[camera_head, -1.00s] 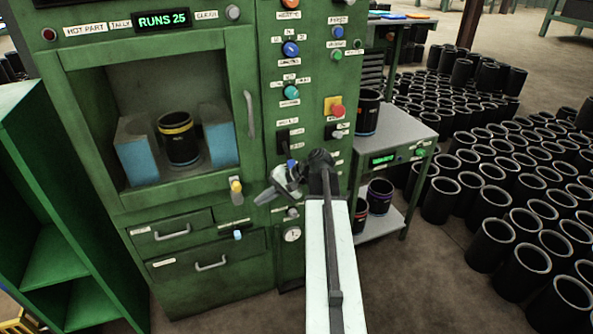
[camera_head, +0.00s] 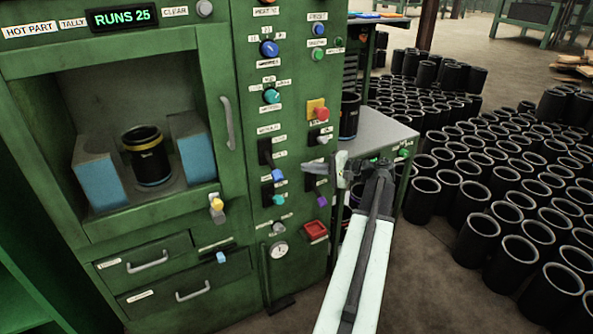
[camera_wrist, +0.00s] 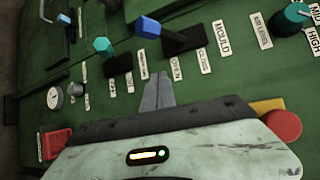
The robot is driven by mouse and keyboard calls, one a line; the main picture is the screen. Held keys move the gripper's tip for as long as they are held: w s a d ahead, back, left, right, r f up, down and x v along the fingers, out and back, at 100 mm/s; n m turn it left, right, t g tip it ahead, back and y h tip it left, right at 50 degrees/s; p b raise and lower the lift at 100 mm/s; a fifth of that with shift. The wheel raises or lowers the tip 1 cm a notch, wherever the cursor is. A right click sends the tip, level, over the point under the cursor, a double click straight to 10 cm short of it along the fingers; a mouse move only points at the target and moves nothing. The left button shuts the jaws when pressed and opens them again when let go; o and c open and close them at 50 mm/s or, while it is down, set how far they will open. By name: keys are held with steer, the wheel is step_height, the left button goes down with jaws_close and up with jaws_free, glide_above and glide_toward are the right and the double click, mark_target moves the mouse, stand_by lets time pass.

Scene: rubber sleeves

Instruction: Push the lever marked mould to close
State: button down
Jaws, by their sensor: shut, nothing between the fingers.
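The mould lever has a blue tip (camera_head: 277,175) and stands in a black slot on the green machine's control panel. In the wrist view its blue tip (camera_wrist: 148,27) sits toward the OPEN-label side of the slot, and the MOULD label (camera_wrist: 222,38) and CLOSE label (camera_wrist: 205,60) are at the other end. My gripper (camera_head: 308,167) is to the right of the lever, apart from it. In the wrist view the gripper's fingers (camera_wrist: 158,80) are together and empty, below the lever in the picture.
A teal-tipped lever (camera_head: 278,200) is just below the mould lever. A red emergency button (camera_head: 320,114) on yellow is above my gripper. A grey side table (camera_head: 385,130) stands right of the panel. Many black sleeves (camera_head: 480,205) cover the floor at right.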

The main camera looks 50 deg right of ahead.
mark_target(272, 165)
steer(key=b+x, duration=0.2)
steer(key=x, duration=0.7)
steer(key=s+a, duration=0.1)
steer(key=s+a+p, duration=0.1)
steer(key=a, duration=0.1)
steer(key=shift+s+a+r, duration=0.1)
steer(key=shift+a+r, duration=0.05)
steer(key=shift+r, duration=0.25)
